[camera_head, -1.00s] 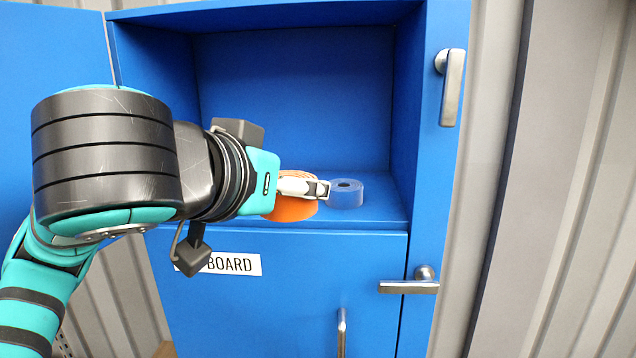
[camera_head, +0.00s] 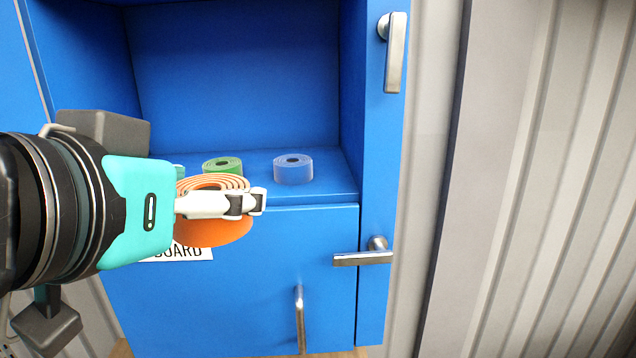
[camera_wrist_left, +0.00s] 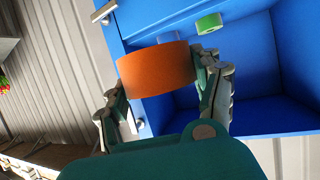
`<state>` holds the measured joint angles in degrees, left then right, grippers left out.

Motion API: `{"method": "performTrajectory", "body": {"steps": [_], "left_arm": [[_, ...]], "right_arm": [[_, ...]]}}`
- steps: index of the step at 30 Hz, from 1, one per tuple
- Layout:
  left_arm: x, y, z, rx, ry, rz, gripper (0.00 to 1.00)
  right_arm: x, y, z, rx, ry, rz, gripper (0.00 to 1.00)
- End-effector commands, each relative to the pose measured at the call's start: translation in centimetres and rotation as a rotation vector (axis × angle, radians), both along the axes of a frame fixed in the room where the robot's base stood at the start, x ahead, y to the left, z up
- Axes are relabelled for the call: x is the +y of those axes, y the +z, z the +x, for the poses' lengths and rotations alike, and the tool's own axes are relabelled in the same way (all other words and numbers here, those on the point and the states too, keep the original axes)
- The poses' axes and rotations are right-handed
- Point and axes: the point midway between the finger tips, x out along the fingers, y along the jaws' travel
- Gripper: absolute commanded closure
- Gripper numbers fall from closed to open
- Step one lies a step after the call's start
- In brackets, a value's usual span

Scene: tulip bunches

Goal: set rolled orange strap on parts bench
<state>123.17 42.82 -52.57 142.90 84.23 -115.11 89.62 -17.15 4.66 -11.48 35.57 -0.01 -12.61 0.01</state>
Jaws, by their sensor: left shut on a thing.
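The rolled orange strap (camera_head: 222,230) is held in my left gripper (camera_head: 250,203), in front of the blue cupboard's open shelf in the head view. In the left wrist view the strap (camera_wrist_left: 156,68) sits between the two fingers of the left gripper (camera_wrist_left: 160,85), which are shut on its sides. The strap looks clear of the shelf. I do not see the parts bench for certain. My right gripper is in neither view.
A blue roll (camera_head: 293,169) and a green roll (camera_head: 222,165) stand on the cupboard shelf (camera_head: 320,188). Metal handles (camera_head: 393,52) stick out from the cupboard's right side and lower door. A grey corrugated wall (camera_head: 540,180) stands at right. Red flowers (camera_wrist_left: 4,84) show at the left wrist view's left edge.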

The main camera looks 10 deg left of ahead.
Motion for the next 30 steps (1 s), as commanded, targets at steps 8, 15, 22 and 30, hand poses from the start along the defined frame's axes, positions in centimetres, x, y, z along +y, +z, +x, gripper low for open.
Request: {"method": "performTrajectory", "body": {"steps": [8,15,22,30], "left_arm": [[0.2,0.4,-0.6,-0.012,0.009,-0.009,0.71],[-0.5,0.2,-3.3,-0.012,0.009,-0.007,0.71],[-1.1,0.1,-6.1,-0.012,0.010,-0.009,0.71],[-1.7,0.2,-8.5,-0.007,0.010,-0.010,0.71]], "right_arm": [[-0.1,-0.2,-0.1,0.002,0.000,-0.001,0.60],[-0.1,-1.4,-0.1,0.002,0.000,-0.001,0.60],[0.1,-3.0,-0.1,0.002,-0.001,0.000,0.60],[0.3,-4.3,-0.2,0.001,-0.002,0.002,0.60]]}}
